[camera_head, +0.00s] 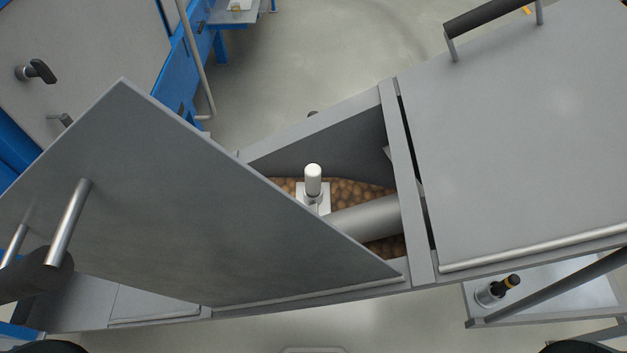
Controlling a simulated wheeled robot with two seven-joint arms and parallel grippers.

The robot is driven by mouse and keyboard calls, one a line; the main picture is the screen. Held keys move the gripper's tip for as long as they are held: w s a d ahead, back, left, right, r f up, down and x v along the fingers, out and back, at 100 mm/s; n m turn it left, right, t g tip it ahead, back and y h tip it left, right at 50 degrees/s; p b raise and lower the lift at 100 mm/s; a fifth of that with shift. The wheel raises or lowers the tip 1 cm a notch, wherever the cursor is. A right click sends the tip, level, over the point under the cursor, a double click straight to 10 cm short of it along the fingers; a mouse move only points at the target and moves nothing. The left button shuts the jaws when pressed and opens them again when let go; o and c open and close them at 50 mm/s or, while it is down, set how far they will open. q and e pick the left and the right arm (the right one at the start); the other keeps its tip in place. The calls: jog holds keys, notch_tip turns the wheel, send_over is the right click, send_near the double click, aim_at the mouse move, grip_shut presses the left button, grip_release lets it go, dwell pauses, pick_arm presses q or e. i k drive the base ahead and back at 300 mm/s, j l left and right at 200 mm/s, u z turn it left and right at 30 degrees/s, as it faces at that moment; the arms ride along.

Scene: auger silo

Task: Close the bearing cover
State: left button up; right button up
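The bearing cover (190,205) is a flat grey metal lid at the left in the head view. It stands tilted open, hinged along its lower right edge. Its handle, with two metal posts and a dark grip (35,276), is at the lower left. Beside it the opening (325,145) shows a white upright cylinder (313,181) on a pale square base, a thick grey tube (365,217) and brown round grains (350,190). The raised lid hides the opening's left part. Neither gripper is in view.
A second grey lid (520,130) with a dark-gripped handle (490,18) lies shut at the right. Blue-framed equipment (175,75) stands at upper left. Clear floor shows at top centre.

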aim_at(132, 193)
jog(key=u, duration=0.9)
